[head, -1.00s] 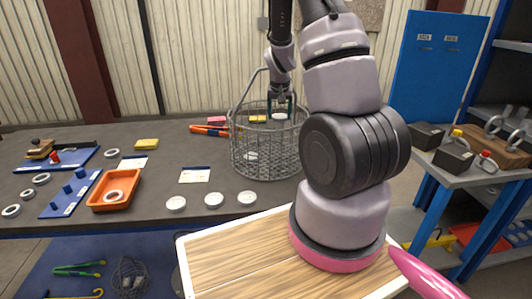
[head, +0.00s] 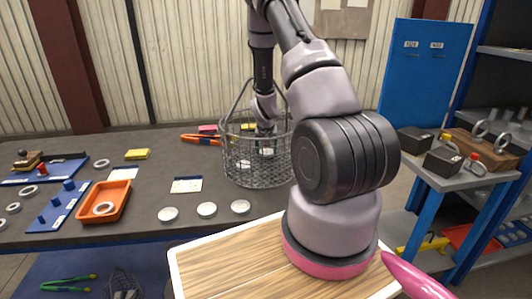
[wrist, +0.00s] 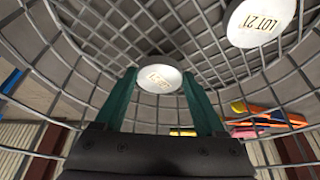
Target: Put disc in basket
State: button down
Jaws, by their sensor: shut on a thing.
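The wire basket (head: 258,180) stands on the dark workbench, with a tall handle arching over it. My gripper (head: 266,148) is down inside it, seen partly through the mesh. In the wrist view my green-fingered gripper (wrist: 160,88) is shut on a white disc (wrist: 158,79) with printed lettering, close over the mesh floor. A second white disc (wrist: 262,22), marked LOT 21, lies in the basket beside it; it also shows in the head view (head: 243,164).
An orange tray (head: 104,207) with a ring, a blue peg board (head: 58,206) and a white card (head: 186,185) lie left of the basket. A side table with dark blocks (head: 443,160) stands at right.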

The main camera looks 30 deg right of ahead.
jog(key=shift+w+f, duration=0.2)
jog(key=shift+f, duration=0.35)
jog(key=shift+f, duration=0.15)
grip_release()
jog(key=v, duration=1.2)
